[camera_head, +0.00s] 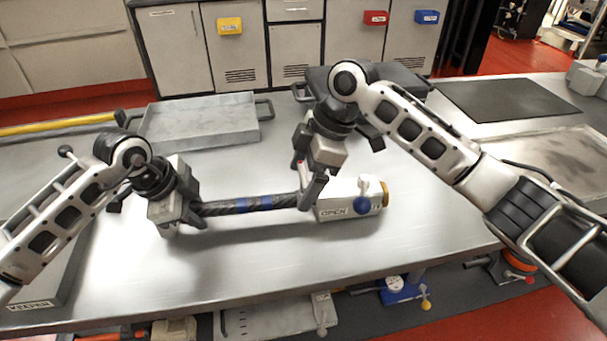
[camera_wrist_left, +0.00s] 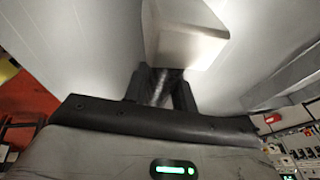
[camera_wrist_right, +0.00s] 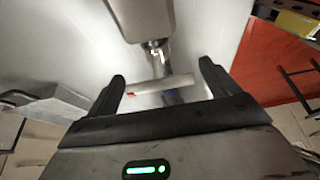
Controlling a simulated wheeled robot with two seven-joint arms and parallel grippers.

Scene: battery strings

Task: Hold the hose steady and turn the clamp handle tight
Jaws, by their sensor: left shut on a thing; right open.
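The dark hose (camera_head: 225,208) with blue bands lies across the table in the head view. Its right end meets a pale block marked OPEN (camera_head: 333,212), with a blue knob (camera_head: 362,204) and a brass-coloured end. My left gripper (camera_head: 192,212) is shut on the hose's left end; the left wrist view shows dark fingers (camera_wrist_left: 162,88) closed around it. My right gripper (camera_head: 308,188) is open above the hose's right end. In the right wrist view a pale bar with a red mark (camera_wrist_right: 165,85), likely the clamp handle, lies between its spread fingers. I cannot tell whether they touch it.
A grey tray (camera_head: 200,125) stands behind the hose. A dark case (camera_head: 410,80) is behind my right arm. A black mat (camera_head: 508,102) and a shallow metal tray (camera_head: 560,155) lie at the right. The table's front middle is clear.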

